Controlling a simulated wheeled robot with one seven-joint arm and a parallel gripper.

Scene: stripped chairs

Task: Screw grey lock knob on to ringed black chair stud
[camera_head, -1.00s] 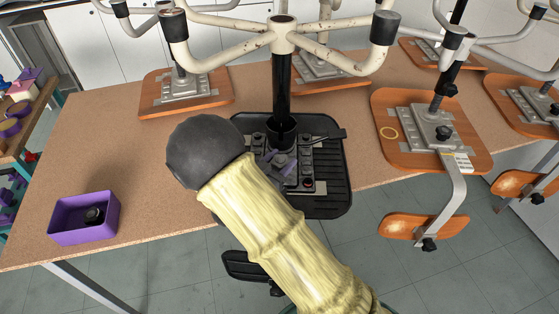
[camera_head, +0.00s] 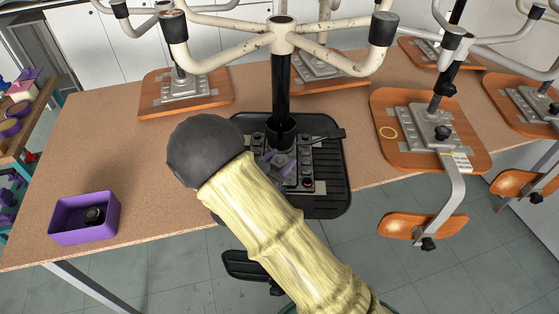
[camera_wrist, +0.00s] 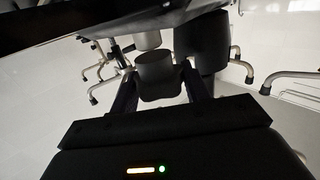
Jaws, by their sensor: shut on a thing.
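The black chair (camera_head: 335,175) stands upside down on the table in the head view, with its grey mechanism plate in the middle. A small dark spot with a reddish ring (camera_head: 307,183) shows near the plate's front right; I cannot tell whether it is the stud. My gripper (camera_wrist: 160,78) is shut on a dark grey knob (camera_wrist: 155,72) in the wrist view. A light grey cylinder (camera_wrist: 147,40) shows just beyond the knob; I cannot tell whether they touch. My sleeved arm hides the gripper's surroundings in the head view.
A purple bin (camera_head: 85,222) with a black knob (camera_head: 95,215) in it stands at the table's left. A wooden-seat chair (camera_head: 385,105) with a yellow ring lies at the right. The black chair's column (camera_head: 282,90) and pale legs rise beside my arm. The table's left middle is clear.

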